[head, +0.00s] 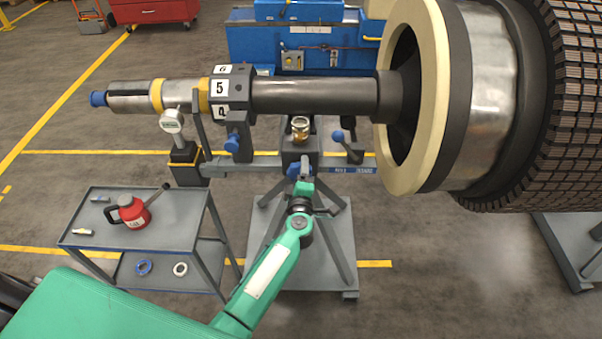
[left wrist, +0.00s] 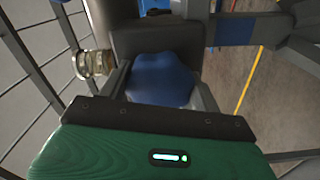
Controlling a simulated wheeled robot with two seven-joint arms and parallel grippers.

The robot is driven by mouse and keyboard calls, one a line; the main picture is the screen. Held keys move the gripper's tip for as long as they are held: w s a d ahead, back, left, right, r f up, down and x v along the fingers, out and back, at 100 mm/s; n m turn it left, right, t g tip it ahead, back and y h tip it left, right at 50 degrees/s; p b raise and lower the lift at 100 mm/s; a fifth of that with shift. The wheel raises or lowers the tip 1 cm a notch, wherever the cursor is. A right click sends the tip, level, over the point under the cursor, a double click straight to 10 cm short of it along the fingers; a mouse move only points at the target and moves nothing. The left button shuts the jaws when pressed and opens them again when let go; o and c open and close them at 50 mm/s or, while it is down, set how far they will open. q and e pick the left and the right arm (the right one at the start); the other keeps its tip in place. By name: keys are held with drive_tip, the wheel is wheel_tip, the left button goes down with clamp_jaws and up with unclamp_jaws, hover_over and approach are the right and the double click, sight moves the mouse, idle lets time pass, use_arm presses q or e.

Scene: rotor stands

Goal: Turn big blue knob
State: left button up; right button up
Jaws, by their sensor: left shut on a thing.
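The big blue knob (head: 299,171) is on the front of the rotor stand, below the shaft. In the left wrist view the knob (left wrist: 161,79) is lobed and sits between the two grey fingers. My left gripper (head: 301,184) reaches up to it from below and is shut on it; the arm and hand cover part of the knob in the head view. In the left wrist view my left gripper (left wrist: 160,88) has one finger on each side of the knob. My right gripper is not in view.
The rotor shaft (head: 310,98) runs above the stand. A dial gauge (head: 172,122), a smaller blue knob (head: 233,142) and a blue-ended lever (head: 345,143) are nearby. A glass cup (head: 300,128) is just above. A grey cart (head: 150,206) with a red can (head: 134,212) stands left.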

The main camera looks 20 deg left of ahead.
use_arm(q)
drive_tip(key=shift+f+n, duration=0.1)
drive_tip(key=shift+n, duration=0.2)
drive_tip(key=o, duration=1)
drive_tip(key=shift+s, duration=0.15)
drive_tip(key=b+v, duration=0.1)
drive_tip(key=v, duration=1.2)
drive_tip(key=shift+s+b, duration=0.3)
drive_tip(key=shift+d, duration=0.1)
